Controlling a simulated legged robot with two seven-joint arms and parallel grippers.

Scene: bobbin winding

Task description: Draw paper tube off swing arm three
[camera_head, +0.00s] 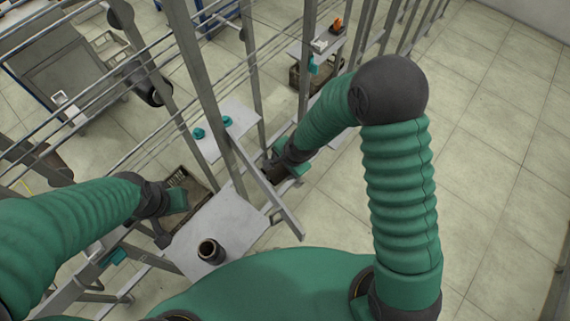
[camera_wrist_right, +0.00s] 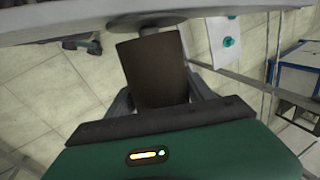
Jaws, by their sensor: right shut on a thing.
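The brown paper tube (camera_wrist_right: 157,75) is between the fingers of my right gripper (camera_wrist_right: 160,98) in the right wrist view, and the gripper is shut on it. The tube's far end is close to a grey bar (camera_wrist_right: 65,28), by a round grey hub. I cannot tell whether the tube is still around a spindle there. In the head view my right gripper (camera_head: 284,168) is beside the slanted grey bar (camera_head: 270,200), and the tube is mostly hidden. My left gripper (camera_head: 170,215) is above the left edge of the grey plate; its jaws are unclear.
A dark hollow cylinder (camera_head: 210,250) stands on the grey plate (camera_head: 230,225). A brown crate (camera_head: 187,187) is behind my left gripper. A white shelf (camera_head: 230,128) holds teal pieces. Upright posts (camera_head: 200,80) and thin rails crowd the left; the floor at right is clear.

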